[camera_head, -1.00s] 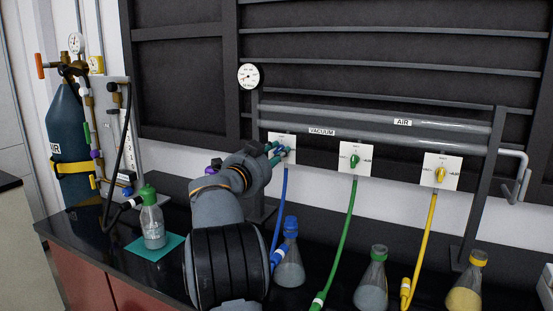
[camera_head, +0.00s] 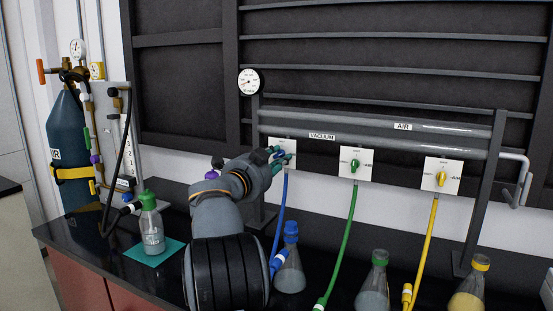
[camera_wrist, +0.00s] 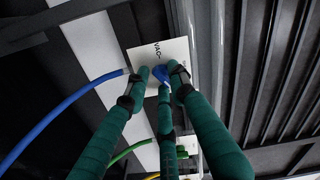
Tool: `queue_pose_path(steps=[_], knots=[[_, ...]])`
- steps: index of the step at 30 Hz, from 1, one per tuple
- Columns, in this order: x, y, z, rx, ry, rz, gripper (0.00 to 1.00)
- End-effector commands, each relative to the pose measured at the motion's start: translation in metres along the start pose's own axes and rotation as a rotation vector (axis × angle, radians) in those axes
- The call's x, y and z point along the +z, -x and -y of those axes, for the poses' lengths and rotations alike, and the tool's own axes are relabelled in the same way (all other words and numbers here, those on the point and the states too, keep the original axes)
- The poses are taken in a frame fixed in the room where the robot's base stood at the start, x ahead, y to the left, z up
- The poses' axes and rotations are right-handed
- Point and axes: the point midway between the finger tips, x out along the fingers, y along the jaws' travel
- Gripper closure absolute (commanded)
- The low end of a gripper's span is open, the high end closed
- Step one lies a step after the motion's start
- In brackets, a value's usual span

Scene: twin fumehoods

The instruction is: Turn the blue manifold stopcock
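The blue manifold stopcock (camera_wrist: 161,73) sits on a white plate (camera_wrist: 171,54) with a label reading VAC, seen turned in the wrist view. My gripper (camera_wrist: 160,76) has its green fingers closed in around the stopcock, with a fingertip on each side and another finger below it in the picture. In the head view my gripper (camera_head: 279,156) is at the leftmost plate (camera_head: 287,146) and hides most of the stopcock. A blue hose (camera_head: 282,205) hangs down from there; in the wrist view it runs off to the left.
To the right are the green stopcock (camera_head: 355,165) and yellow stopcock (camera_head: 440,178), each with its own hose. Capped flasks (camera_head: 289,272) stand on the black bench below. A green-capped bottle (camera_head: 152,230) and a gas cylinder (camera_head: 70,150) stand left.

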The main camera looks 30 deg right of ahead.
Motion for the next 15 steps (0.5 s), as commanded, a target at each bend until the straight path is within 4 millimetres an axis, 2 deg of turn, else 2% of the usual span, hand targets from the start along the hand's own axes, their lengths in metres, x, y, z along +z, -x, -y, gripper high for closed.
queue_pose_path(steps=[1,6,15], knots=[[0.0015,-0.0013,-0.0049,0.009,0.002,0.002,0.75],[0.0011,-0.001,-0.0032,0.006,0.001,0.002,0.66],[0.0009,0.0012,-0.0003,0.0,0.001,0.002,0.66]])
